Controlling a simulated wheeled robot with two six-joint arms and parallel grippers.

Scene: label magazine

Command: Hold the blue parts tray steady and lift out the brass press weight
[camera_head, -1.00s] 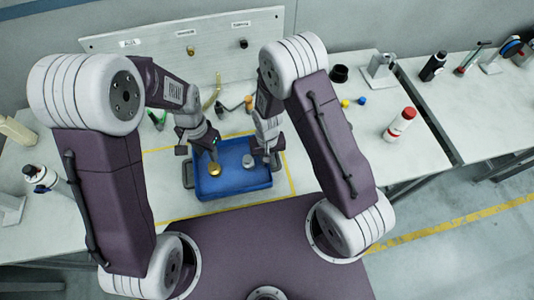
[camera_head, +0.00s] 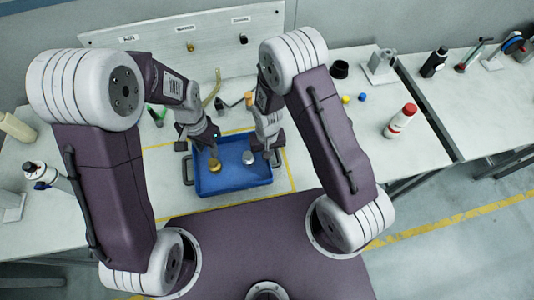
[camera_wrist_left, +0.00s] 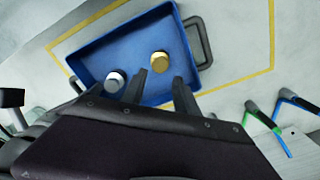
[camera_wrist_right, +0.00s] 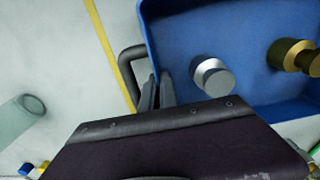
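The blue parts tray (camera_head: 235,187) lies on the bench inside a yellow outline. The brass press weight (camera_head: 214,164) stands in its left half; in the left wrist view the brass weight (camera_wrist_left: 159,61) is just beyond my fingertips. My left gripper (camera_head: 212,152) is over the tray; its fingers (camera_wrist_left: 160,82) are apart with nothing between them. My right gripper (camera_head: 266,152) is at the tray's right end, beside the handle. In the right wrist view its fingers (camera_wrist_right: 157,88) are close together on either side of the tray wall (camera_wrist_right: 151,40). Actual contact there is partly hidden.
A silver weight (camera_head: 248,157) also stands in the tray, near my right gripper. A red-capped bottle (camera_head: 400,122) stands to the right. Green and blue-handled tools (camera_wrist_left: 272,118) lie outside the tray. A panel (camera_head: 215,45) with pegs stands behind.

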